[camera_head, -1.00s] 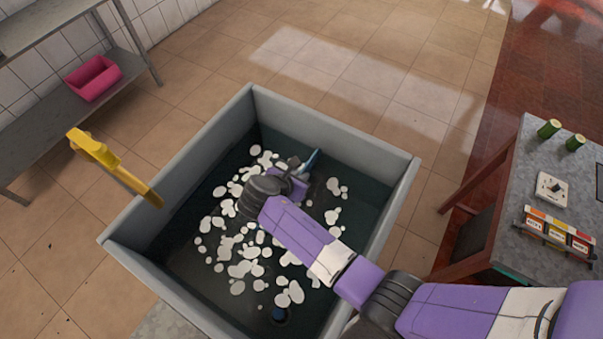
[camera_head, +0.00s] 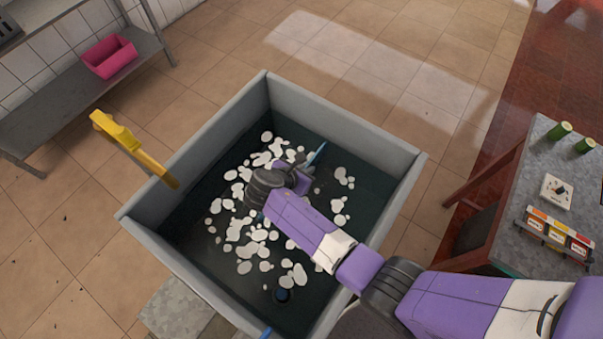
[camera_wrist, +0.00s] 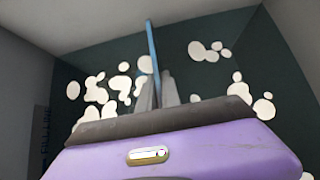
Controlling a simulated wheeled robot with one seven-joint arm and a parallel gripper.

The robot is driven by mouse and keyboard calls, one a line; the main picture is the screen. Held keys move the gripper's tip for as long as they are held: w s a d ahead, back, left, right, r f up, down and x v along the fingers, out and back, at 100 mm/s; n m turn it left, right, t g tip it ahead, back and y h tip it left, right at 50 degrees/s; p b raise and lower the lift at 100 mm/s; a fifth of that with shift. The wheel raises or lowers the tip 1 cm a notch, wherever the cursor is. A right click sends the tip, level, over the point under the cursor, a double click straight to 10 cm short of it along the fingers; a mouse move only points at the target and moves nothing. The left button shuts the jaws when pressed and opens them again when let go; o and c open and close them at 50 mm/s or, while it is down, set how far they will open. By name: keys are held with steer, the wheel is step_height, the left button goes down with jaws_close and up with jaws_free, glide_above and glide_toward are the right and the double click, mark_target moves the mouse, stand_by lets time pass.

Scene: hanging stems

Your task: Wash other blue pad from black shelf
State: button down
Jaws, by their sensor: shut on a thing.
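The blue pad (camera_head: 316,155) shows as a thin blue edge inside the grey sink (camera_head: 349,124), close to the dark water with white foam patches (camera_head: 240,218). In the wrist view the pad (camera_wrist: 153,50) stands edge-on between the fingers of my gripper (camera_wrist: 156,93). My gripper is shut on it, inside the sink walls. I cannot tell how much of the pad is under water. The black shelf is not clearly in view.
A yellow tap (camera_head: 122,138) reaches over the sink's left wall. A pink bin (camera_head: 109,57) sits on a grey rack at the upper left. A table (camera_head: 527,188) with green cylinders and small boxes stands at right. Open tiled floor lies behind the sink.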

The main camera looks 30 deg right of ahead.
mark_target(312, 162)
steer(key=shift+w+d, duration=0.3)
steer(key=shift+d, duration=0.45)
steer(key=shift+w+d, duration=0.3)
steer(key=shift+d, duration=0.4)
steer(key=shift+s+a+p, duration=0.35)
steer(key=shift+s+a, duration=0.1)
steer(key=shift+a, duration=0.6)
steer(key=shift+s+a+p, duration=0.3)
steer(key=shift+s+a, duration=0.15)
steer(key=shift+a, duration=0.65)
steer(key=shift+s+a+p, duration=0.35)
steer(key=shift+s+a, duration=0.1)
steer(key=shift+a, duration=0.6)
steer(key=shift+w+d, duration=0.45)
steer(key=shift+d, duration=0.6)
steer(key=shift+w+d, duration=0.45)
steer(key=shift+d, duration=0.65)
steer(key=shift+w+d, duration=0.45)
steer(key=shift+d, duration=0.6)
step_height(312, 162, up, 36)
steer(key=shift+d, duration=0.1)
